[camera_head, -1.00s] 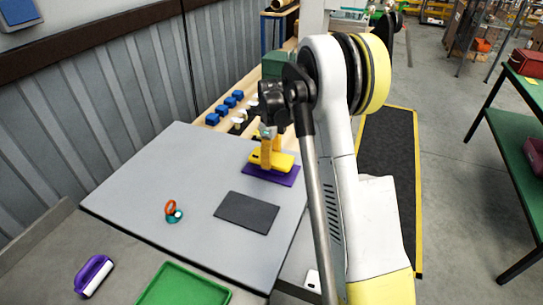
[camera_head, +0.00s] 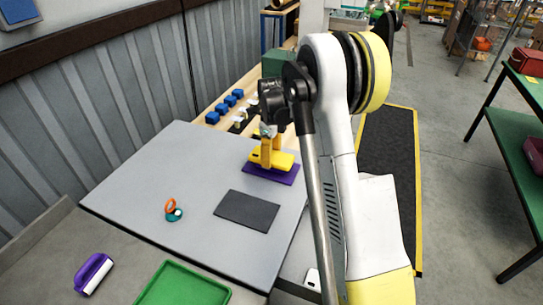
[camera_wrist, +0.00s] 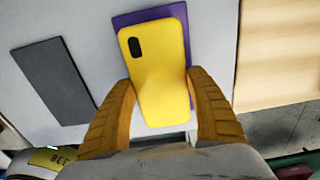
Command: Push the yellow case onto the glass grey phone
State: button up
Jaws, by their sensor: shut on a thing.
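The yellow case (camera_wrist: 158,60) lies back side up over the purple pad (camera_wrist: 122,20) in the wrist view, with a dark camera opening near its upper left corner. My gripper (camera_wrist: 161,78) is shut on the case, one finger along each long side. In the head view the yellow case (camera_head: 284,161) sits low over the purple pad (camera_head: 284,178), with my gripper (camera_head: 266,160) coming down on it from above. I cannot make out the glass grey phone; the case covers most of the pad. Whether case and phone touch is hidden.
A bare dark grey pad (camera_head: 247,211) lies on the grey board (camera_head: 150,180) nearby. An orange and teal ring-shaped item (camera_head: 173,211) is left of it. A purple-handled tool (camera_head: 94,273) and green tray (camera_head: 183,286) are in front. Several blue blocks (camera_head: 222,109) stand behind.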

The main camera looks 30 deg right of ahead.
jog(key=o, duration=1.1)
jog(key=shift+o, duration=0.2)
notch_tip(320, 180, up, 12)
